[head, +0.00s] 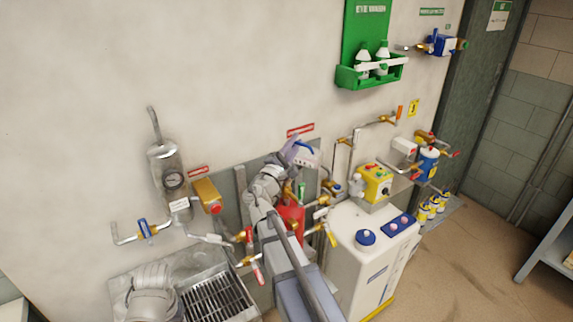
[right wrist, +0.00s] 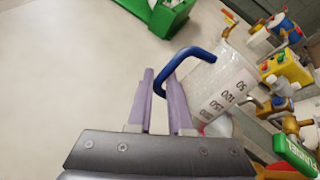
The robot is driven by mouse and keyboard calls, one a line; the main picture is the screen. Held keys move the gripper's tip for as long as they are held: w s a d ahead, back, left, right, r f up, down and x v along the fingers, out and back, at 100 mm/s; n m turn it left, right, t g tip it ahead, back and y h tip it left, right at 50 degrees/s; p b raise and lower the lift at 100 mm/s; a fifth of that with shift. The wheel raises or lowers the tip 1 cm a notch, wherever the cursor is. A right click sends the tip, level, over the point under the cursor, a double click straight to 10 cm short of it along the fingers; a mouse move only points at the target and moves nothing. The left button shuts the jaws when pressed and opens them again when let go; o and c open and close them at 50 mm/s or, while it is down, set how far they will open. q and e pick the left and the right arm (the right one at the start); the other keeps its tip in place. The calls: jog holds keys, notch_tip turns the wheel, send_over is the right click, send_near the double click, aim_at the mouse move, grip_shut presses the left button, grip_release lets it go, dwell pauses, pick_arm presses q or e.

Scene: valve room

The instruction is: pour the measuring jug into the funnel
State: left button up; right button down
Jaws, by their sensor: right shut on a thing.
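The measuring jug (head: 308,155) is a pale clear vessel with a blue handle, in front of the wall panel in the head view. In the right wrist view the jug (right wrist: 222,82) looks tilted, and its printed numbers are upside down. My right gripper (right wrist: 160,82) is shut on its blue handle; it also shows in the head view (head: 291,148). Whether liquid is in the jug cannot be told. A red container (head: 291,216) is below the jug, partly behind my right arm. My left gripper's fingers do not show.
Pipes and valves surround the panel. A white machine (head: 350,262) stands to the right, below a yellow box (head: 377,182). A metal grate (head: 217,298) lies at lower left. The green eye wash station (head: 367,78) hangs above. Bare wall is free at upper left.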

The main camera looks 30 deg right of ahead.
jog(key=shift+w+a+r+n+t, duration=0.1)
jog(key=shift+w+a+n+t, duration=0.15)
jog(key=shift+n, duration=0.35)
jog(key=shift+w+a+r+n+t, duration=0.15)
jog(key=shift+w+n, duration=0.15)
jog(key=shift+n, duration=0.3)
